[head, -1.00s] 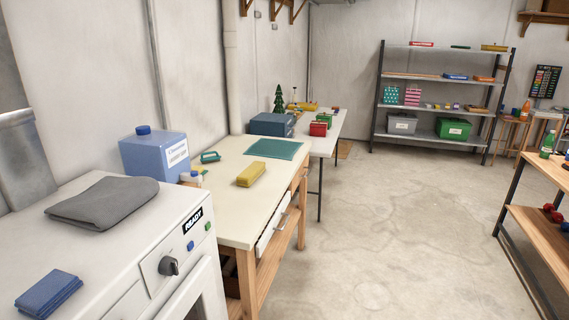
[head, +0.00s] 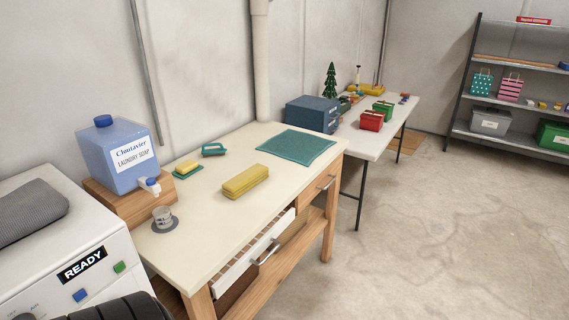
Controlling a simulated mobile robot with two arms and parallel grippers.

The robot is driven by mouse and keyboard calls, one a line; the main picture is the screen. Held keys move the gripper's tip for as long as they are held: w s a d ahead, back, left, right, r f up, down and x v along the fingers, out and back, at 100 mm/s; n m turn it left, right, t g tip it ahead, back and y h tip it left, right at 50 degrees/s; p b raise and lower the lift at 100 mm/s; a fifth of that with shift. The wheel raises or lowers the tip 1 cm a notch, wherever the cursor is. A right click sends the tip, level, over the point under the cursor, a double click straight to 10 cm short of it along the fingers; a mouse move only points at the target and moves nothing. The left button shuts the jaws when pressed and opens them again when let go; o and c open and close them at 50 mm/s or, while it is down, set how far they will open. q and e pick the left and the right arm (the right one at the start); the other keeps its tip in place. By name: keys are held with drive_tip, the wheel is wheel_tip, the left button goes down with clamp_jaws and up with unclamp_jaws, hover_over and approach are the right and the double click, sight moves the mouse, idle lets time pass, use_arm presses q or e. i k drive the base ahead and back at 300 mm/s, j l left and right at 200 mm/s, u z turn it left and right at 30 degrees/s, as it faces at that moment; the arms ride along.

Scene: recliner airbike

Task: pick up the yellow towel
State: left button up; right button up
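The yellow towel (head: 245,181) is a long folded bundle lying on the cream top of the wooden workbench (head: 215,213), near its middle. Nothing touches it. A dark ridged part, likely of my own arm, shows at the bottom left edge, well apart from the towel. Neither gripper's fingers can be seen.
On the bench are a teal mat (head: 296,148), a sponge on a green dish (head: 187,168), a green-handled brush (head: 213,149) and a small cup (head: 163,216). A blue soap jug (head: 118,160) stands at left beside the washer (head: 70,255). Open floor (head: 430,230) lies to the right.

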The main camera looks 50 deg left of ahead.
sight(234, 187)
drive_tip(key=i+l+u, duration=0.1)
drive_tip(key=i+u, duration=0.4)
drive_tip(key=i+l+u, duration=0.45)
drive_tip(key=i+j, duration=0.1)
